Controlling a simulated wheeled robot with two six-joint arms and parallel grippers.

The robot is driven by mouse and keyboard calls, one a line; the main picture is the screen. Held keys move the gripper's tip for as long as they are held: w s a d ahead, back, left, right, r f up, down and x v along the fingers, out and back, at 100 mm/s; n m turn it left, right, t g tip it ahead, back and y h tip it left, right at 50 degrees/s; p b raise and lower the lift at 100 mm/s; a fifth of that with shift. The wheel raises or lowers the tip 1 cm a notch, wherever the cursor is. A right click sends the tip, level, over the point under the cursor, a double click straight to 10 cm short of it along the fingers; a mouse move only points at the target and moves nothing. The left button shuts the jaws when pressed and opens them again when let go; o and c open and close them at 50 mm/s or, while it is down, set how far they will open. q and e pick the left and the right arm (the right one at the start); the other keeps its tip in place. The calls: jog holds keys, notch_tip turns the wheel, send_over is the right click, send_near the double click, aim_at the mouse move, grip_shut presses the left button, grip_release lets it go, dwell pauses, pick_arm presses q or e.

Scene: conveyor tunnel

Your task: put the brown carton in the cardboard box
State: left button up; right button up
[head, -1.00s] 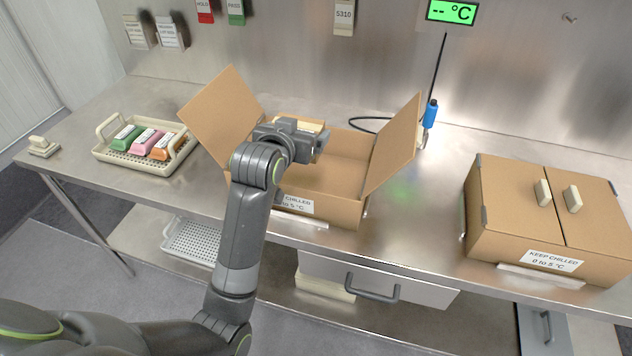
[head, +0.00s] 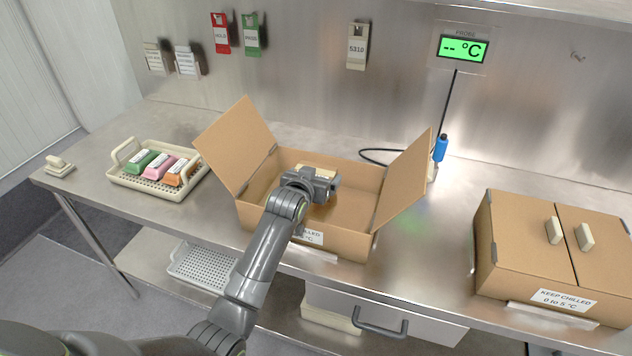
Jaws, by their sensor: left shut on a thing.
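The open cardboard box (head: 346,242) stands in the middle of the steel table, its two side flaps raised and a chilled label on its front, partly hidden by my arm. My left gripper (head: 324,184) is over the box's opening, inside its outline, and shut on the brown carton (head: 322,171). Only a pale tan top part of the carton shows behind the gripper. I cannot tell whether the carton touches the box floor. My right gripper is not in view.
A cream tray (head: 118,172) with green, pink and orange packs stands at left. A closed cardboard box (head: 510,240) with two pale blocks on its lid is at right. A blue-handled probe (head: 440,148) stands behind the open box. Table is clear between the boxes.

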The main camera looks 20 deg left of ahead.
pick_arm(q)
jog(key=shift+f, duration=1)
jog(key=shift+f, duration=0.6)
jog(key=o, duration=1.1)
jog(key=shift+r, duration=0.35)
jog(key=b+v, duration=0.1)
jog(key=v, duration=1.1)
jog(key=shift+r, duration=0.25)
